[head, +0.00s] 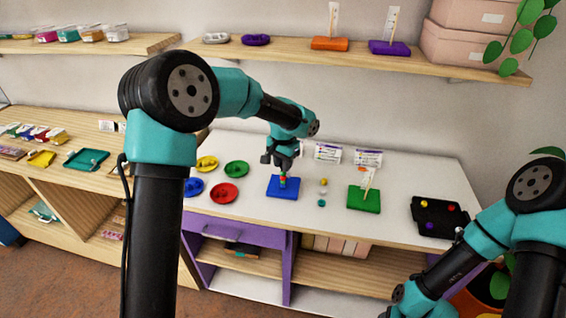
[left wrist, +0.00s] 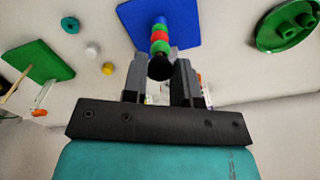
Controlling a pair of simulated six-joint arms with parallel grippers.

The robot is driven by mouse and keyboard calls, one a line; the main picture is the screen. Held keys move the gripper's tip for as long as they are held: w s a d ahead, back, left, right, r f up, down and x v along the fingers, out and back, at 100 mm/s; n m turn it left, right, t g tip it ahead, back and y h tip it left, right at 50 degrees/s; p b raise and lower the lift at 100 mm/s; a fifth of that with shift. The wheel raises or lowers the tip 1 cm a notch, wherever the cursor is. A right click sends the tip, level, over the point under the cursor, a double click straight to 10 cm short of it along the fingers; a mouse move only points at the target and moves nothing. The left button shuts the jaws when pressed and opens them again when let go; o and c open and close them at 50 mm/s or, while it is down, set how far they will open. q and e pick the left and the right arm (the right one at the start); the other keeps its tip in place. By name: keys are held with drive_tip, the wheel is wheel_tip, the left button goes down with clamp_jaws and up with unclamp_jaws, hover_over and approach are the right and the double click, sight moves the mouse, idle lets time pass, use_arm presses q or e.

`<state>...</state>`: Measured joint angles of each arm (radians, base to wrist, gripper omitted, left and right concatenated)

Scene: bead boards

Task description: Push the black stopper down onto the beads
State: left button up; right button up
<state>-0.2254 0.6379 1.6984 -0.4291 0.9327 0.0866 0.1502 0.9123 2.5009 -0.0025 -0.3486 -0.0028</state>
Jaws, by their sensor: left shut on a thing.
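The blue board (head: 289,192) lies on the white table with an upright stack of green, red and blue beads (head: 282,181) on it. The left wrist view also shows this board (left wrist: 184,22) and the beads (left wrist: 159,37). My left gripper (head: 282,164) is above the stack, pointing down. In the left wrist view its fingers (left wrist: 160,75) are shut on the black stopper (left wrist: 160,68), which lines up with the beads. I cannot tell whether the stopper touches the top bead. The fingers hide the stopper in the head view.
Yellow, green, red and blue dishes (head: 223,193) stand left of the board. Loose beads (head: 323,192) lie to its right, then a green board (head: 364,202) with a post and a black tray (head: 438,230) with beads. Small cards (head: 327,152) stand behind.

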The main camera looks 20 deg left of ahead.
use_arm(q)
drive_tip(key=shift+f, duration=0.45)
idle(0.4)
idle(0.3)
drive_tip(key=o, duration=1)
drive_tip(key=shift+c, duration=0.2)
drive_tip(key=shift+r, duration=0.1)
wheel_tip(320, 180, up, 17)
drive_tip(key=shift+r, duration=0.1)
idle(0.5)
